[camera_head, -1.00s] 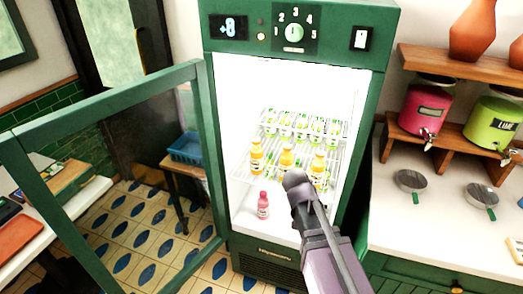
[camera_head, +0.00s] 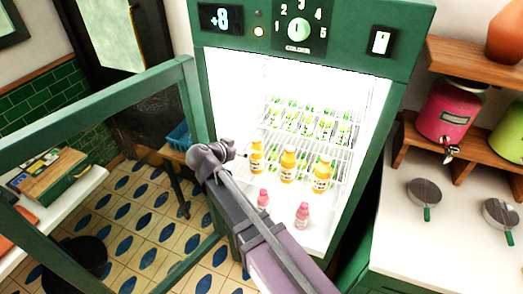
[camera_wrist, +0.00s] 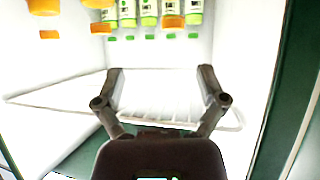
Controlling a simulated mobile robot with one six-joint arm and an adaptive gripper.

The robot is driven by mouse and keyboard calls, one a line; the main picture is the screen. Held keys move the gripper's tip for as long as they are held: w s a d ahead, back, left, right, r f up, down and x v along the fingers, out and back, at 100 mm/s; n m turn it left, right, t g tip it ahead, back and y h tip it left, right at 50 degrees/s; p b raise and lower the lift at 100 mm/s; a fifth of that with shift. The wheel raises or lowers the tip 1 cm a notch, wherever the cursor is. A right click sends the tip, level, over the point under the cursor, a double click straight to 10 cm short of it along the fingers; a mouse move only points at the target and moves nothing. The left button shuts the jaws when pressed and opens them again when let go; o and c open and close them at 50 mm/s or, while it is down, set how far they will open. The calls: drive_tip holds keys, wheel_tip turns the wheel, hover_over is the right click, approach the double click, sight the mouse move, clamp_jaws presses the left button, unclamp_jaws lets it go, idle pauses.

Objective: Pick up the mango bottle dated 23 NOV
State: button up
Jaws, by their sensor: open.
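Three orange bottles, which look like mango, stand in a row on a wire shelf in the lit fridge: left (camera_head: 256,158), middle (camera_head: 288,167) and right (camera_head: 321,175). Their dates are too small to read, so I cannot tell which is dated 23 NOV. My gripper (camera_head: 233,151) is at the fridge opening, just left of the left orange bottle in the picture. In the wrist view its two fingers (camera_wrist: 161,82) are spread with nothing between them. Orange parts of bottles (camera_wrist: 43,6) show at the upper left there, cut off by the edge.
Two pink bottles (camera_head: 263,199) (camera_head: 302,215) stand lower, at the front. Several green-labelled bottles (camera_head: 307,124) stand behind; they show in the wrist view (camera_wrist: 148,12). The fridge door (camera_head: 95,100) stands open at left. The fridge's right wall bounds the opening. A counter (camera_head: 450,235) is at right.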

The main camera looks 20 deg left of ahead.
sight(255, 142)
drive_tip(key=shift+a+r, duration=0.35)
drive_tip(key=shift+a, duration=0.35)
drive_tip(key=shift+w+f, duration=0.1)
drive_tip(key=shift+w, duration=0.1)
drive_tip(key=b+x, duration=0.3)
drive_tip(key=x, duration=0.4)
drive_tip(key=shift+w+a+b, duration=0.1)
drive_tip(key=shift+b, duration=0.25)
drive_tip(key=shift+w+f, duration=0.25)
drive_tip(key=shift+w, duration=0.3)
